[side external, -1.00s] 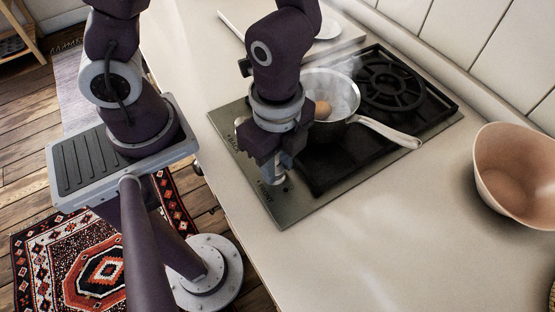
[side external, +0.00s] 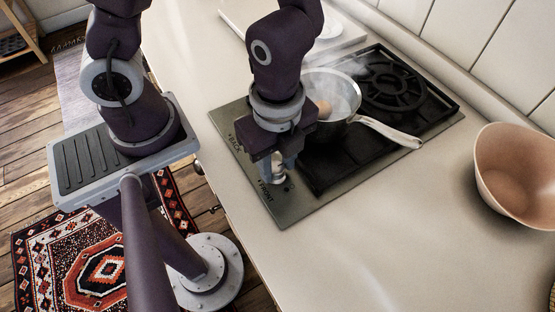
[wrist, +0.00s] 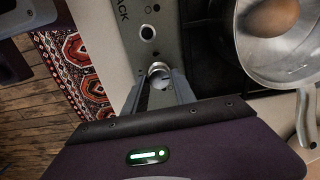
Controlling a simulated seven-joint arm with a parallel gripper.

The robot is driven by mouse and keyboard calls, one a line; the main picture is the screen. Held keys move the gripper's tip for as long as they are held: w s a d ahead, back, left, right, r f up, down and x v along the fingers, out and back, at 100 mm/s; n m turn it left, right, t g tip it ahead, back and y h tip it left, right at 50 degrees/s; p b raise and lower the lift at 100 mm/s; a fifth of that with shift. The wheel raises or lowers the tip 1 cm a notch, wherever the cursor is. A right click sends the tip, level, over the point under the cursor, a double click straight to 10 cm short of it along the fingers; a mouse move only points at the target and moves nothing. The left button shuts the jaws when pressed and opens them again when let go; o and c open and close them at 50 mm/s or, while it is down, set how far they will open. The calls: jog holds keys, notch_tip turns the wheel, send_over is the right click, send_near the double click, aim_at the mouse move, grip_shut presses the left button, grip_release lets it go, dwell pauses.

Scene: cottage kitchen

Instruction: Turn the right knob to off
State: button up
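A small silver knob (side external: 278,173) stands on the steel control strip of the hob, near the FRONT lettering. It also shows in the wrist view (wrist: 160,71). My gripper (side external: 279,166) points down over it. In the wrist view its two grey fingers (wrist: 160,80) stand on either side of the knob, and they look spread apart, with no clear contact. A second round control (wrist: 147,32) sits further up the strip beside the BACK lettering. I cannot read the knob's pointer position.
A steel saucepan (side external: 343,84) with a brown egg (side external: 323,109) steams on the hob (side external: 360,150), close behind my gripper; its handle (side external: 390,132) points right. A terracotta bowl (side external: 515,180) stands at right. The front counter (side external: 340,250) is clear.

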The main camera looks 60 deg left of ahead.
aim_at(277, 168)
jog(key=shift+o, duration=1.3)
notch_tip(277, 168, up, 7)
jog(key=shift+r, duration=0.1)
jog(key=s+a+r+n+t, duration=0.2)
jog(key=a+r+n+t, duration=0.3)
jog(key=a+r+n, duration=0.7)
jog(key=a+n, duration=0.1)
jog(key=n, duration=0.4)
jog(key=shift+s+r+n+t, duration=0.2)
jog(key=shift+s+n+t, duration=0.05)
jog(key=shift+n+t, duration=0.05)
